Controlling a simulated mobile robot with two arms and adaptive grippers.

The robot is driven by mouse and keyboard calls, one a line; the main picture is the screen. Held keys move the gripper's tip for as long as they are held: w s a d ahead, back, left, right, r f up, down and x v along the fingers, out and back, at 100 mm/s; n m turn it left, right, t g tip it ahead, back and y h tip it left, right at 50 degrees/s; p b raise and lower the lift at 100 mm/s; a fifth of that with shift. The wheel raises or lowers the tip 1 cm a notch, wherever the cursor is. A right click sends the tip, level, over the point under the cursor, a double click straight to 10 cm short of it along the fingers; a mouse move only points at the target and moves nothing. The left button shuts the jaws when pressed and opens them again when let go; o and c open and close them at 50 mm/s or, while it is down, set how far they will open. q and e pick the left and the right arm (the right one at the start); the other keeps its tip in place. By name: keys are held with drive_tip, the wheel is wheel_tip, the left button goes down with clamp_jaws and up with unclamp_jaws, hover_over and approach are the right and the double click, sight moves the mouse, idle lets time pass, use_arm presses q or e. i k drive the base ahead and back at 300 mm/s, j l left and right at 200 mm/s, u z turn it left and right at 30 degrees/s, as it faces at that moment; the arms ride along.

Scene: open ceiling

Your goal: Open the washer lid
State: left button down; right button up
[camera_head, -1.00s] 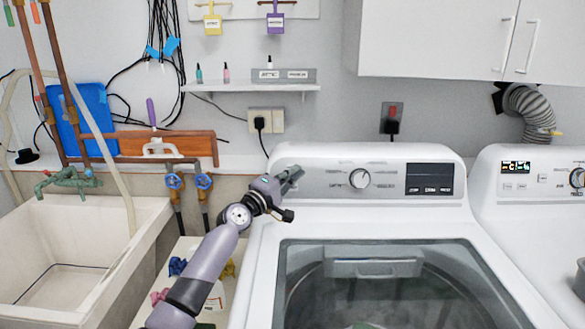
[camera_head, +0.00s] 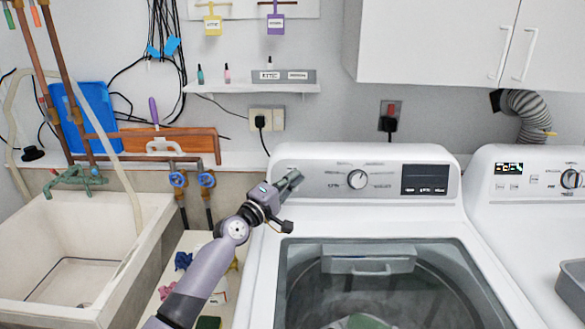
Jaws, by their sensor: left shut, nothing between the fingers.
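The white washer (camera_head: 258,285) stands at the lower middle, with a grey control panel and round knob at its back. Its lid (camera_head: 300,280) appears lowered as a see-through pane over the drum opening; the front edge is cut off by the picture. Inside show a grey dispenser and something green. My left gripper (camera_head: 290,182) is shut and empty at the left end of the control panel, above and behind the lid's back left corner. I cannot tell whether it touches the panel. My right gripper is out of view.
A second white machine (camera_head: 520,210) stands close on the right, with a grey tray (camera_head: 572,286) on top. A sink (camera_head: 150,240) and pipes are at the left. A white cabinet (camera_head: 430,40) hangs above. A small shelf (camera_head: 250,88) is on the wall.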

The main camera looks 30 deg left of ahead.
sight(268, 305)
drive_tip(key=k+j, duration=0.15)
drive_tip(key=k, duration=0.35)
drive_tip(key=k+j, duration=0.1)
drive_tip(key=k, duration=0.4)
